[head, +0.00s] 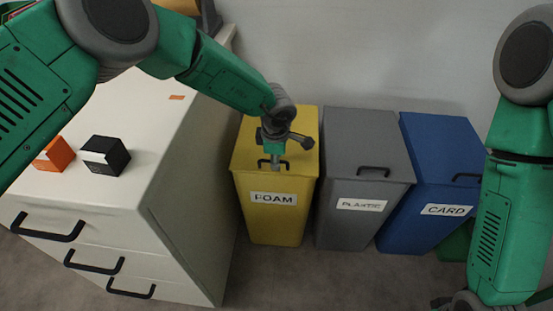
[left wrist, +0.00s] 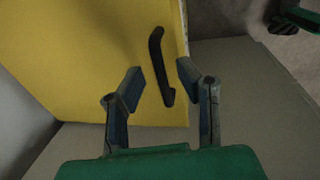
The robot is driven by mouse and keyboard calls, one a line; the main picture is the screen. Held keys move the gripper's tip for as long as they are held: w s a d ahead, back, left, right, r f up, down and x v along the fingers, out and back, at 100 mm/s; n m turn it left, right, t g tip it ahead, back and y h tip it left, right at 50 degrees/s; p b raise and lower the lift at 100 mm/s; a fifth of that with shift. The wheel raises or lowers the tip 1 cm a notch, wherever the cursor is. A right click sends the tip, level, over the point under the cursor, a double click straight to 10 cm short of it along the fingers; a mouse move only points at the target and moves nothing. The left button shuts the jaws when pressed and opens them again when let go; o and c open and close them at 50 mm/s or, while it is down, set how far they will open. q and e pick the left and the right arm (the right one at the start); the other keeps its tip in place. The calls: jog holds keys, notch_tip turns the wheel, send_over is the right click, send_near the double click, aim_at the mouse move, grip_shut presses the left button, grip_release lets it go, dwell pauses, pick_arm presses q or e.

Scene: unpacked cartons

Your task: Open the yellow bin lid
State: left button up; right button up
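The yellow bin (head: 275,205), labelled FOAM, stands on the floor beside the white cabinet. Its yellow lid (head: 308,122) is closed and has a black handle near its front edge. My left gripper (head: 273,163) is over the lid, at the handle. In the left wrist view the black handle (left wrist: 160,65) lies between and beyond the two fingertips of the left gripper (left wrist: 157,75), which are apart. I cannot tell whether a finger touches the handle. My right arm comes down on the right, and its gripper is mostly cut off at the bottom edge of the head view (head: 450,302).
A grey PLASTIC bin (head: 345,215) and a blue CARD bin (head: 408,225) stand close on the right, with a green thing (head: 455,243) beyond. The white cabinet (head: 185,215) on the left bears an orange box (head: 54,155) and a black box (head: 106,155).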

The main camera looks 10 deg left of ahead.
pick_arm(q)
jog(key=shift+a, duration=0.15)
grip_shut()
jog(key=w+r+p, duration=0.3)
jog(key=w+r, duration=0.1)
jog(key=r, duration=0.4)
jog(key=w+r+p, duration=0.3)
jog(key=w+r, duration=0.1)
jog(key=r, duration=0.5)
jog(key=shift+w+a+r+p, duration=0.2)
jog(key=shift+w+r+p, duration=0.1)
jog(key=shift+w+p, duration=0.1)
